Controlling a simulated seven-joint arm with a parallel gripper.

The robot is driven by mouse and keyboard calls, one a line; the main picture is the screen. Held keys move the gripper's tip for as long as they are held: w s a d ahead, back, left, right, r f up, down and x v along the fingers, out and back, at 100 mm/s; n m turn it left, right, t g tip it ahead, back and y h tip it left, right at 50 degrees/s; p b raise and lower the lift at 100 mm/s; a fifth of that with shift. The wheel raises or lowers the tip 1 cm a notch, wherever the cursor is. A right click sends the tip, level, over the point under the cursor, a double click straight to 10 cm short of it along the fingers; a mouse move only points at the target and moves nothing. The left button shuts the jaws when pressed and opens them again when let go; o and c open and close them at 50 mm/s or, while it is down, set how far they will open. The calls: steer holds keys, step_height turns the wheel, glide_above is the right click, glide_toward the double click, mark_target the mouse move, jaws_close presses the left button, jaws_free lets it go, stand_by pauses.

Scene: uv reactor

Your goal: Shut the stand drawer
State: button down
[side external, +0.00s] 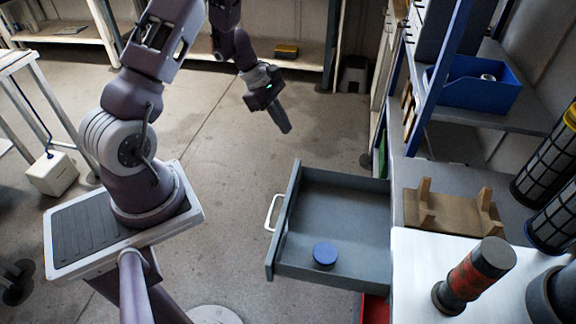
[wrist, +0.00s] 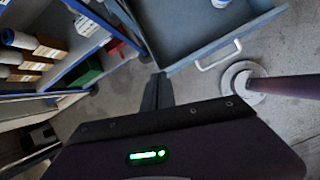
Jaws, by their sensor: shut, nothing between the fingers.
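The stand drawer (side external: 340,215) is a grey open-topped drawer, pulled well out to the left from under the bench in the side external view. A white bar handle (side external: 273,213) is on its front panel. A round blue object (side external: 325,255) lies inside near the front corner. My gripper (side external: 286,130) is shut and empty, in the air beyond the drawer and apart from it. In the wrist view, the shut fingers (wrist: 158,78) point toward the drawer's corner, and the drawer's handle (wrist: 219,55) shows to the right of them.
The bench holds a wooden cradle (side external: 450,210) and a red and black cylinder (side external: 473,275). A blue bin (side external: 480,85) sits on the shelf behind. A red drawer or bin (side external: 374,308) shows below the drawer.

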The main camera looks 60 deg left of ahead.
mark_target(367, 177)
steer(key=s+a+f+n+y, duration=0.1)
steer(key=s+a+f+n, duration=0.25)
steer(key=a+f, duration=0.4)
steer(key=w+d+f, duration=0.5)
steer(key=d+f, duration=0.2)
steer(key=f, duration=0.3)
steer(key=shift+d, duration=0.2)
steer(key=w+d, duration=1.7)
steer(key=shift+w+d, duration=0.25)
steer(key=shift+w, duration=0.05)
steer(key=shift+a, duration=0.1)
